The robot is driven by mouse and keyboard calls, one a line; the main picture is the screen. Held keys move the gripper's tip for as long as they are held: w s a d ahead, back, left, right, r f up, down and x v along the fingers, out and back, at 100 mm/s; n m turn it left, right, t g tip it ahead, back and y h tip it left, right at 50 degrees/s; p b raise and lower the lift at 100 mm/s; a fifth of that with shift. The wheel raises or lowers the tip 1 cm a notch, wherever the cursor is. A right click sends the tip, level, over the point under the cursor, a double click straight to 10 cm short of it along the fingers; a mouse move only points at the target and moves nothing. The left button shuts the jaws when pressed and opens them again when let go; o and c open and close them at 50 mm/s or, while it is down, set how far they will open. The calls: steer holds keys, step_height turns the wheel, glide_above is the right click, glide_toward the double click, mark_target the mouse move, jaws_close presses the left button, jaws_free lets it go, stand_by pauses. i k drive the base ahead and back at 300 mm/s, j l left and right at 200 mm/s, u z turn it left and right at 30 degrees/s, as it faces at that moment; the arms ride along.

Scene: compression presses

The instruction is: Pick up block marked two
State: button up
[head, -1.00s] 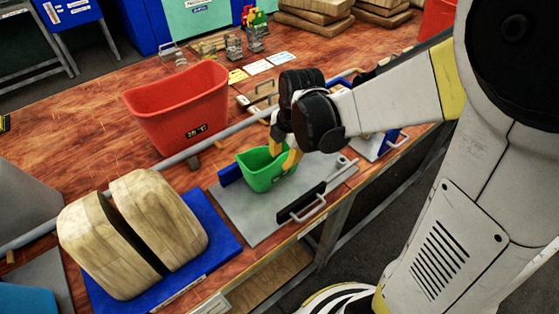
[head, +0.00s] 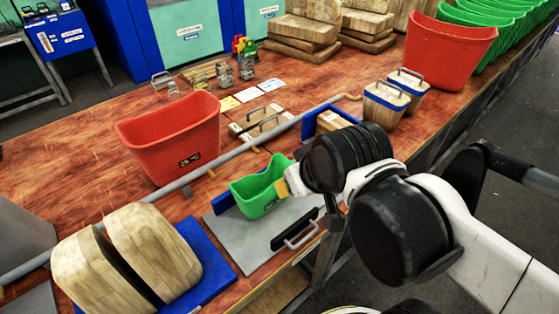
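No marking "two" is legible on any block. Two wooden blocks with blue bands and top handles stand at the back right: a nearer one (head: 384,106) and a farther one (head: 408,88). Flat wooden pieces with handles (head: 262,122) lie mid-table. My gripper (head: 291,183) is at the right side of a small green bin (head: 262,194) on a grey plate.
A red bin (head: 172,138) stands left of centre, and another red bin (head: 449,50) at the back right. A large split wooden form (head: 128,258) sits on a blue base at front left. A grey pipe (head: 235,146) crosses the table.

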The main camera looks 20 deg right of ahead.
mark_target(416, 89)
steer(key=z, duration=1.45)
